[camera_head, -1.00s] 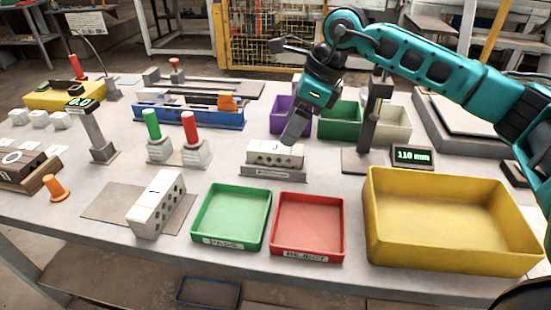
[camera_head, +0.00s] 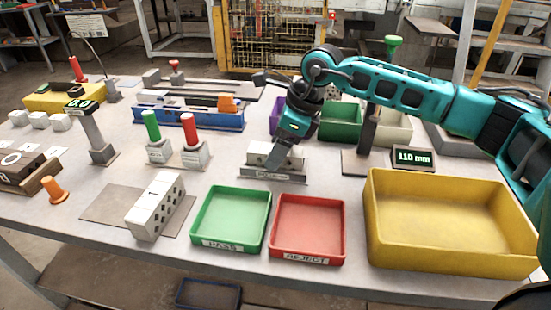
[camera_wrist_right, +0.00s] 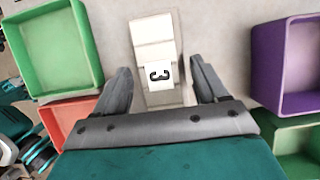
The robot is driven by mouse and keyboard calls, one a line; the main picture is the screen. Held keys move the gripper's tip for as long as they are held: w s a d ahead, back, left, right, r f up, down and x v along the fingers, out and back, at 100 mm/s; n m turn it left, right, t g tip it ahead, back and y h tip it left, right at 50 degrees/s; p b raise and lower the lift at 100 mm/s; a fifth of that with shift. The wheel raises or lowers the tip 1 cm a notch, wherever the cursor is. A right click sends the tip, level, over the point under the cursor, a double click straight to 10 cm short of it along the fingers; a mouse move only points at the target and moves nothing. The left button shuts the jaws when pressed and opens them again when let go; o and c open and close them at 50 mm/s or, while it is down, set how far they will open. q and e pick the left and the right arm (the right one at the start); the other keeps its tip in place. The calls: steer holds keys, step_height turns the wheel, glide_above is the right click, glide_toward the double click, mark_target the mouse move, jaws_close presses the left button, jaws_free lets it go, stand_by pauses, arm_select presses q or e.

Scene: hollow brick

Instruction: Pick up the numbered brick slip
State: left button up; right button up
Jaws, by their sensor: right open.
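The slip marked 3 (camera_wrist_right: 160,75) lies on a pale brick (camera_wrist_right: 153,28), seen between my right fingers in the right wrist view. In the head view this brick (camera_head: 258,156) sits on a low grey stand (camera_head: 272,176) behind the trays. My right gripper (camera_head: 280,162) is over the brick and hides part of it and the slip. In the right wrist view my right gripper (camera_wrist_right: 163,82) is open, one finger on each side of the slip; contact cannot be told. My left gripper is not in view.
A green PASS tray (camera_head: 229,243) and red REJECT tray (camera_head: 307,257) stand in front. A yellow bin (camera_head: 450,250) is at right. Purple (camera_head: 275,105) and green (camera_head: 340,107) bins stand behind. Another hollow brick (camera_head: 155,215) lies front left, and a post with a 110 mm display (camera_head: 413,157) stands right.

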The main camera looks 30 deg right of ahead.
steer(key=shift+f, duration=0.25)
steer(key=shift+c, duration=0.3)
steer(key=shift+r, duration=0.1)
jaws_close()
stand_by(0.5)
